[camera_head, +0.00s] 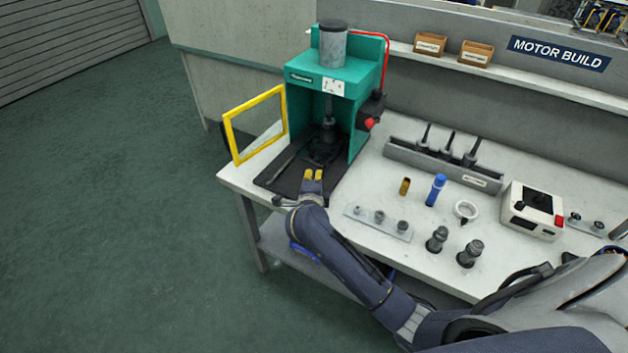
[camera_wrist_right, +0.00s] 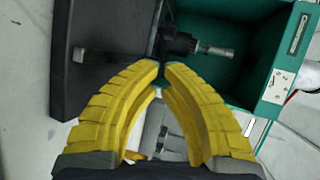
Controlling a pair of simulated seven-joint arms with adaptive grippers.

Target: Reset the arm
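My right gripper (camera_head: 313,176) has yellow fingers and is in front of the green press (camera_head: 330,75), over the front part of its dark base plate (camera_head: 278,176). In the right wrist view its fingertips (camera_wrist_right: 163,66) come together with hardly any gap, and nothing shows held between them. The press ram (camera_wrist_right: 200,46) and dark base (camera_wrist_right: 100,55) lie beyond the fingers in that view. My right arm reaches in from the lower right over the bench's front edge. My left gripper is not in view.
A yellow frame guard (camera_head: 233,138) stands open left of the press. A red-knobbed control (camera_head: 370,122) is on its right. The bench holds a strip of small parts (camera_head: 378,218), a blue cylinder (camera_head: 436,190), a brass cylinder (camera_head: 405,186), a white ring (camera_head: 466,210) and a white box (camera_head: 533,210).

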